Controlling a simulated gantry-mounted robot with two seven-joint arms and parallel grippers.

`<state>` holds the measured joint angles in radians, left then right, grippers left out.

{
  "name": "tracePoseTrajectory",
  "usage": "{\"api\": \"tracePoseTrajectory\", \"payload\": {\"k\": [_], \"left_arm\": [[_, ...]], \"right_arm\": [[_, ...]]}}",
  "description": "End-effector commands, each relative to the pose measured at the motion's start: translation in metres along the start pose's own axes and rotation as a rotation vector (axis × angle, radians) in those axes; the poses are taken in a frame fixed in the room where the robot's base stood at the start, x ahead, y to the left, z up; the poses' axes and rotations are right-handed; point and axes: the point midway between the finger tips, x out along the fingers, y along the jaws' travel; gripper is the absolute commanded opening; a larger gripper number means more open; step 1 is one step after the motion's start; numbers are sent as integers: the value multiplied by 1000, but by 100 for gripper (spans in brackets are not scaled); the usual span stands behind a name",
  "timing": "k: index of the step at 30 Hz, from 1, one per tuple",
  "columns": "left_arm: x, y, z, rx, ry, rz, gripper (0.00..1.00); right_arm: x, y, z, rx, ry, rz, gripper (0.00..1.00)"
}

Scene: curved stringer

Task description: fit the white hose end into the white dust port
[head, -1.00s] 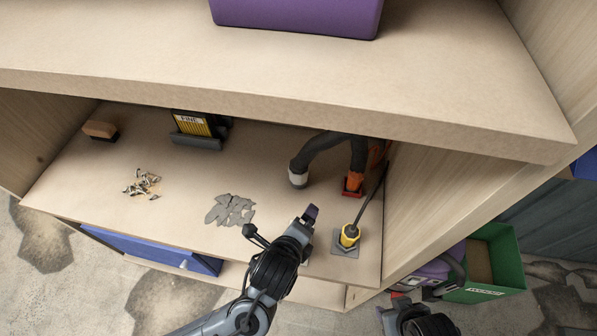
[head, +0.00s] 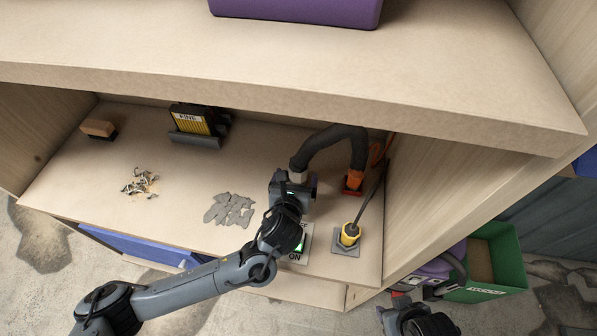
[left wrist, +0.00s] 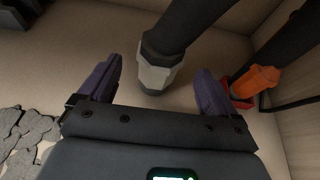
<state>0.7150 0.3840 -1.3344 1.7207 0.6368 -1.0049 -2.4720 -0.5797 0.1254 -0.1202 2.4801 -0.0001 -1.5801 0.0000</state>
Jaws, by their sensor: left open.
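The white hose end (head: 297,176) caps a black corrugated hose (head: 335,140) on the shelf. In the left wrist view the hose end (left wrist: 155,75) looks pale grey and lies between my two purple fingertips, with gaps on both sides. My left gripper (head: 293,184) is open and partly hides the hose end in the head view. The hose's other end has an orange fitting (head: 355,178) at a red socket. I cannot make out a white dust port. My right gripper (head: 400,308) is low at the right, its jaws unclear.
A yellow plug (head: 349,235) with a cable stands on a grey plate. The upper shelf (head: 300,85) overhangs.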

Motion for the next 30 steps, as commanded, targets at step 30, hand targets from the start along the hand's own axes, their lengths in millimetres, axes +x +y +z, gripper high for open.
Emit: {"api": "tracePoseTrajectory", "payload": {"k": [30], "left_arm": [[55,0,-2,-1,1,-1,70]], "right_arm": [[13,-2,4,7,1,-6,43]]}}
